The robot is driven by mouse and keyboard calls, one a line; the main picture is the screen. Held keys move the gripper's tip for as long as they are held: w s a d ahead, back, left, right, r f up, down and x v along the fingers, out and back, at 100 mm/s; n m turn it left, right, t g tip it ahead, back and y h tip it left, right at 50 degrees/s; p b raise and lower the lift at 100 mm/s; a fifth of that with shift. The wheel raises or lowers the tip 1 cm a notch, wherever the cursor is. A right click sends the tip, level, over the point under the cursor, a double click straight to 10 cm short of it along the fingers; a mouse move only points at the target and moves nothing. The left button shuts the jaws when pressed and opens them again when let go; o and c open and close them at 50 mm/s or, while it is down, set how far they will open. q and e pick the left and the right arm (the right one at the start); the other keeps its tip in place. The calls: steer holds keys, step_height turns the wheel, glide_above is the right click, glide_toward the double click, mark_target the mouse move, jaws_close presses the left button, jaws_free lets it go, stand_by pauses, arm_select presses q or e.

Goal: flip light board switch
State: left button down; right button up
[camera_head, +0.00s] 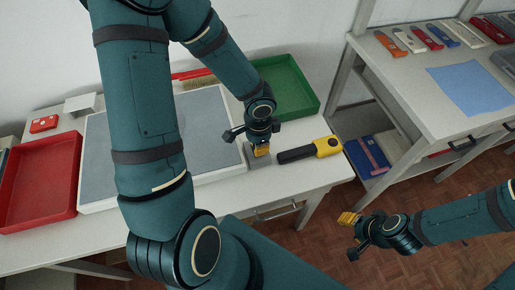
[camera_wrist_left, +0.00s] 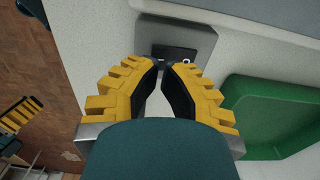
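The light board (camera_head: 215,125) is a grey panel in a white frame, flat on the white table and partly hidden by my left arm. A small grey switch plate (camera_head: 254,163) lies at its right edge. In the left wrist view the plate (camera_wrist_left: 205,40) carries a black switch (camera_wrist_left: 172,52). My left gripper (camera_head: 260,151) points down over the plate. Its yellow fingertips (camera_wrist_left: 162,66) come together right at the switch's near edge; whether they touch it is unclear. It holds nothing visible. My right gripper (camera_head: 347,218) is off the table at lower right, its finger gap hidden.
A green tray (camera_head: 313,105) stands behind the plate and a red tray (camera_head: 72,205) at the left. A yellow-black tool (camera_head: 326,147) lies right of the plate.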

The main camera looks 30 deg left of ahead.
arm_select(q)
steer(key=shift+f+b, duration=1.35)
stand_by(0.6)
steer(key=shift+r, duration=0.1)
steer(key=shift+r+p, duration=2.9)
steer(key=shift+r, duration=0.6)
steer(key=shift+f, duration=0.1)
